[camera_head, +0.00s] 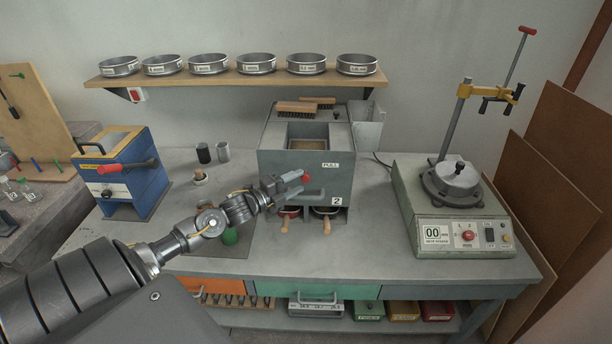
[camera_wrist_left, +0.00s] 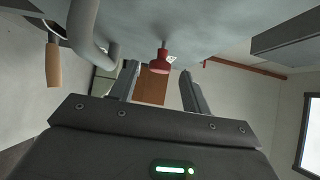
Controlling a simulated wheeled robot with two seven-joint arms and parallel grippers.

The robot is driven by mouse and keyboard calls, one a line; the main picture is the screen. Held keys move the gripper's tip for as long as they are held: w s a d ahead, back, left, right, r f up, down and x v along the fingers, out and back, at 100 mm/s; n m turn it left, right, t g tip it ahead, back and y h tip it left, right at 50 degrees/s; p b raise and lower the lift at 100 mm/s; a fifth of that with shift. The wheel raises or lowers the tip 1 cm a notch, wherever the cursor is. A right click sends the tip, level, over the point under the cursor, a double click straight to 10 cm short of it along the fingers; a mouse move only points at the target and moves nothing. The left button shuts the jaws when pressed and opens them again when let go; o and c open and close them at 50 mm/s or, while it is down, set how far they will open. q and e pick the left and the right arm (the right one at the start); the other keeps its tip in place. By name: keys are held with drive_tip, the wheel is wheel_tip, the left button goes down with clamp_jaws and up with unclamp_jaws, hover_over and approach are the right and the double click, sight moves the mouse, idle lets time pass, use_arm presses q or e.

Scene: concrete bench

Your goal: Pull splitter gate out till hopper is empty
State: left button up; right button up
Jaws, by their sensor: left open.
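The grey sample splitter (camera_head: 272,163) stands on the bench, with a PULL label (camera_head: 330,165) on its front. The hopper (camera_head: 308,131) is open on top, and tan material (camera_head: 305,145) shows inside. The gate's red knob (camera_head: 306,177) sticks out of the front face. My left gripper (camera_head: 302,186) is open in front of the splitter, with its fingers close to the knob. In the left wrist view the red knob (camera_wrist_left: 160,63) appears between the open fingers (camera_wrist_left: 159,80), with no visible contact. My right gripper is not in view.
Two pans with wooden handles (camera_head: 326,226) sit in the splitter's lower openings. Brushes (camera_head: 298,108) lie on top. A blue box (camera_head: 125,175) stands left, a green shaker base (camera_head: 450,205) right. A sieve shelf (camera_head: 235,77) hangs above. Bench between splitter and shaker is clear.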

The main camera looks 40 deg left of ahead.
sight(303, 180)
use_arm(q)
drive_tip(key=shift+p+x, duration=0.45)
drive_tip(key=shift+x, duration=1.55)
clamp_jaws()
